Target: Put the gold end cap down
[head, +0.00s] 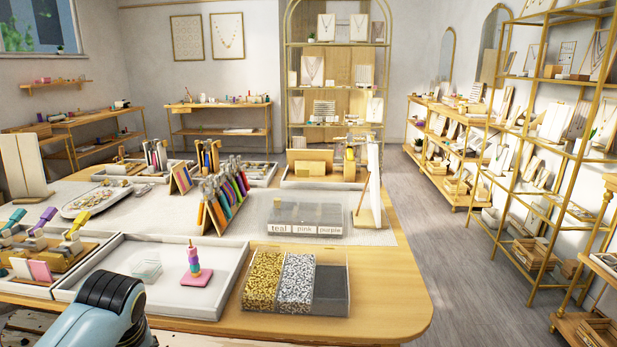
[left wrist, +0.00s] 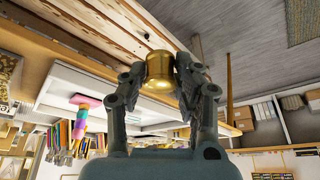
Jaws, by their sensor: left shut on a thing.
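The gold end cap (left wrist: 159,72) is a shiny, rounded gold piece in the left wrist view. My left gripper (left wrist: 160,75) is shut on it, with one finger on each side. The head view shows part of my left arm at the lower left, but not the cap or the fingertips. In the head view, a divided clear box (head: 333,312) holds gold pieces (head: 265,276), silver pieces (head: 297,281) and a bare grey compartment (head: 329,283). My right gripper is in neither view.
A white tray (head: 232,285) holds a stack of coloured beads (head: 194,262) on a pink base and small clear pieces (head: 147,268). A lidded box (head: 307,216) labelled teal, pink, purple stands behind. Bare wood (head: 390,290) lies right of the divided box.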

